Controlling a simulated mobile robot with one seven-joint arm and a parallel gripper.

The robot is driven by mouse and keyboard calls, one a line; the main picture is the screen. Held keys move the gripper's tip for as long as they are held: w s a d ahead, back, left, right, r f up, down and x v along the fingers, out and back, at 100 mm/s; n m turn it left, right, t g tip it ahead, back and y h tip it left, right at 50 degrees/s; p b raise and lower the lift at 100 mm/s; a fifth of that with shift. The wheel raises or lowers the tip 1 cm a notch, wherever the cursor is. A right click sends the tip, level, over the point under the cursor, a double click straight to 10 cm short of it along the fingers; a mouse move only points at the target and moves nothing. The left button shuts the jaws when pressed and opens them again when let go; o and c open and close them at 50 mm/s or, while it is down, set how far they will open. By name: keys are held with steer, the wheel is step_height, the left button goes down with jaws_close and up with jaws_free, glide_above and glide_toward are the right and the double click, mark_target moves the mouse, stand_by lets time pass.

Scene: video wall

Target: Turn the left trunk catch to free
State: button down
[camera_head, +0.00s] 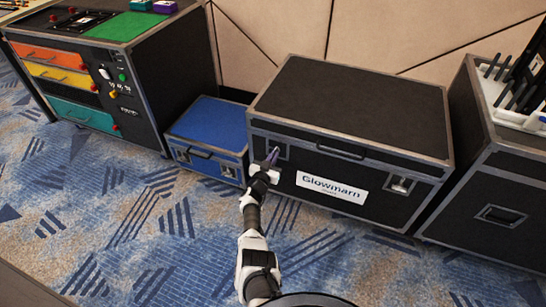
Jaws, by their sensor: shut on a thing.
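A large black trunk (350,105) with grey metal edges and a white "Glowmarn" label (332,187) stands against the wall. Its left catch (279,150) sits on the front face near the left corner and is partly covered by my gripper. My gripper (271,159) is at this catch, shut on it; the fingertips are small and dark, so the catch's angle cannot be told. The right catch (400,186) is in plain view on the same face. A dark handle (340,149) lies between the catches near the lid seam. The lid is down.
A small blue case (212,122) stands close to the trunk's left side. A black cabinet (90,60) with coloured drawers is further left. Another black case (495,195) with white gear on top stands at the right. The patterned carpet (130,240) in front is clear.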

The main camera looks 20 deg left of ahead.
steer(key=shift+w+r+n, duration=0.1)
steer(key=shift+r+n, duration=0.05)
steer(key=shift+n, duration=0.35)
steer(key=c, duration=1.6)
jaws_free()
steer(key=s+p, duration=0.3)
steer(key=s, duration=0.4)
steer(key=s+p, duration=0.4)
steer(key=s, duration=0.3)
steer(key=shift+a, duration=0.2)
